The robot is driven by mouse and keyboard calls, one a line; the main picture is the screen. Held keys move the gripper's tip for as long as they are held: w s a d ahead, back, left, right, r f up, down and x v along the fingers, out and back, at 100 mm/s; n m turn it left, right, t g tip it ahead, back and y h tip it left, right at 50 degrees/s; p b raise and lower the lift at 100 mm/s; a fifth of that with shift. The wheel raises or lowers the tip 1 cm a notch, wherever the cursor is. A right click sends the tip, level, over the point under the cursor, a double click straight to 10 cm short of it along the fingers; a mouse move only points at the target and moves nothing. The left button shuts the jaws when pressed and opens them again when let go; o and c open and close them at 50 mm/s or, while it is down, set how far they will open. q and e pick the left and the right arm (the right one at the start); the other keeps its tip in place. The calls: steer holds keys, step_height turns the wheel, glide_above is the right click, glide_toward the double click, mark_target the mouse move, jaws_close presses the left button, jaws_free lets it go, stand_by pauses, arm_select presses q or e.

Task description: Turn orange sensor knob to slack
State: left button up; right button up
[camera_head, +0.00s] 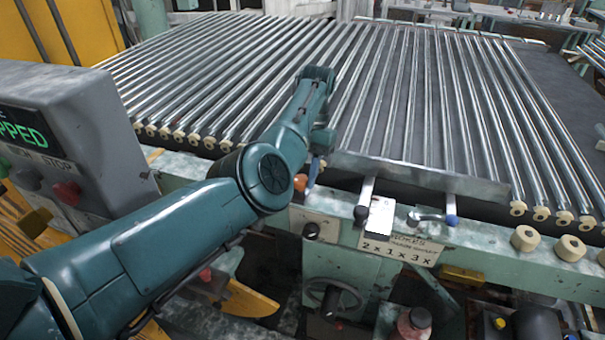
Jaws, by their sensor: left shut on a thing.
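The orange sensor knob (300,183) sits at the front rail of the roller machine, just right of my left arm's elbow, which partly covers it. My left gripper (314,168) reaches down beside the elbow and is shut on the orange knob. Its fingertips are small and partly hidden by my own arm, so the exact grip and the knob's pointer cannot be read. My right gripper is out of view.
Metal levers with a black knob (361,213) and a blue knob (452,220) stand to the right on the rail (480,240).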

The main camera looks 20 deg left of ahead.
mark_target(302, 177)
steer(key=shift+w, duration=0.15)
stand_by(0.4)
arm_select(q)
steer(key=o, duration=1)
steer(key=shift+c, duration=0.2)
steer(key=shift+r, duration=0.1)
steer(key=shift+r+p, duration=0.4)
step_height(302, 177, up, 8)
steer(key=p, duration=0.4)
steer(key=shift+f+p, duration=0.25)
steer(key=shift+p, duration=0.15)
steer(key=shift+r, duration=0.75)
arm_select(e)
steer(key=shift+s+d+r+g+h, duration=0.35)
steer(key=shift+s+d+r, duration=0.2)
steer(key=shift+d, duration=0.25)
arm_select(q)
steer(key=shift+c, duration=0.3)
